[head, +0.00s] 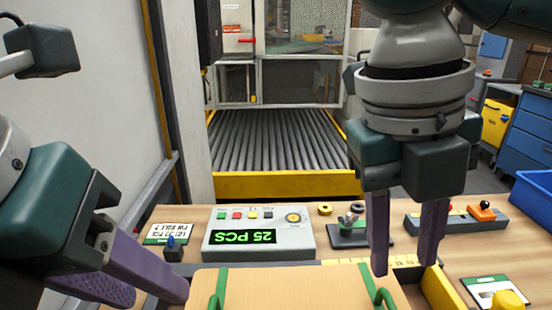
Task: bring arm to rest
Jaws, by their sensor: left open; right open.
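My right gripper (407,268) points down over the right part of the workbench, its two purple fingers apart and nothing between them. Its fingertips are close to the right edge of a wooden board or box top (300,286) with green straps at the front. My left gripper (155,284) is low at the left, its purple fingers apart, at the left side of the bench. It looks empty, though its fingertips partly overlap in this view.
A grey control box (258,240) with a green "25 PCS" display stands mid-bench. A small black-based device (350,232), a yellow ruler edge (370,261) and a blue bin (533,198) are near the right arm. A roller conveyor (275,140) lies behind the bench.

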